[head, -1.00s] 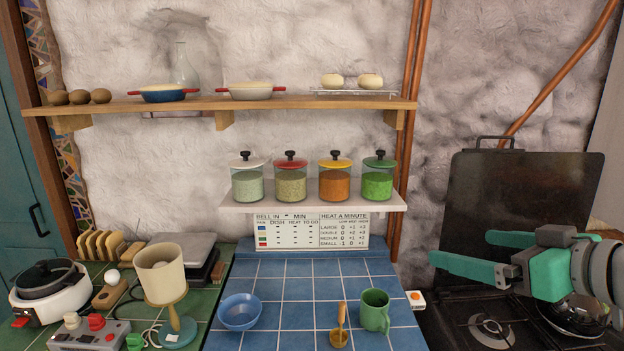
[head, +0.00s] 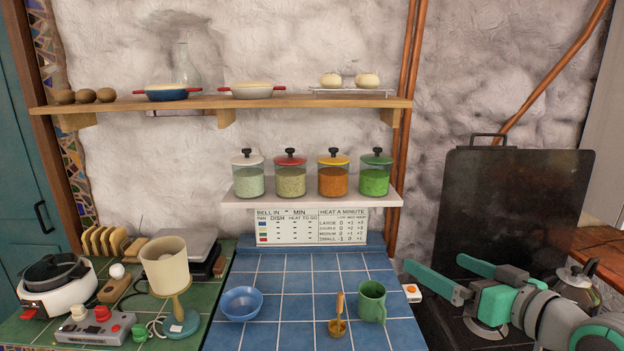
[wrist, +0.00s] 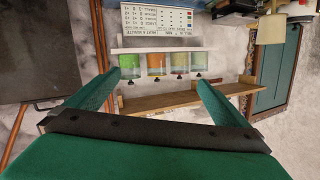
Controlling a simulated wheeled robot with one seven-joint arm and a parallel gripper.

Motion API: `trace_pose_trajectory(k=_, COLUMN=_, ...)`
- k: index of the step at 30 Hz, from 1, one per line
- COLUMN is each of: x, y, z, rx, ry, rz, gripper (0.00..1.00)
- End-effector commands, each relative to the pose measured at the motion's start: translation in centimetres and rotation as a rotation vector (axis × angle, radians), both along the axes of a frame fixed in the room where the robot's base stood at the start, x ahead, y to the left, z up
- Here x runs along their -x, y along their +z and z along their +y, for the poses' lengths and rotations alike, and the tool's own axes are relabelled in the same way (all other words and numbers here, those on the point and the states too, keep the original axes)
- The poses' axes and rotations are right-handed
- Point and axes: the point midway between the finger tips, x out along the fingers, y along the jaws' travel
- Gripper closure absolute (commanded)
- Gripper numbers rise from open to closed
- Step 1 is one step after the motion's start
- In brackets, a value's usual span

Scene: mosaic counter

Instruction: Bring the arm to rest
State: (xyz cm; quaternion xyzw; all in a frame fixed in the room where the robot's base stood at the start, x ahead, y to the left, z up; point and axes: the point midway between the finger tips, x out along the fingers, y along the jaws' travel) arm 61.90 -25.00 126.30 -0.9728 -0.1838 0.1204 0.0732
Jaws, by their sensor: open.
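My gripper (head: 448,279) is at the right of the head view, in front of the dark stove area. Its two green fingers are spread apart and point left, with nothing between them. In the wrist view the open fingers (wrist: 150,92) frame the wall and shelves, which appear upside down. My grey and green arm reaches in from the lower right corner of the head view. It hides part of the stove top.
A green mug (head: 372,301), a blue bowl (head: 241,304) and a small wooden-handled tool (head: 339,318) stand on the blue tiles (head: 285,290). A kettle (head: 577,288) and an upright dark panel (head: 510,205) are near my arm. Jars (head: 333,178) line the lower shelf.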

Motion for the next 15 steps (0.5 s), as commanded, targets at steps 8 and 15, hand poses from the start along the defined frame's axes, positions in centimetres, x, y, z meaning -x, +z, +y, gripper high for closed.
trace_pose_trajectory(k=8, x=-3.3, y=-8.8, z=3.8, rx=-0.187, ry=-0.076, rz=-0.034, gripper=0.0)
trace_pose_trajectory(k=15, x=-3.7, y=-16.6, z=6.3, rx=-0.301, ry=-0.185, rz=-0.044, gripper=0.0)
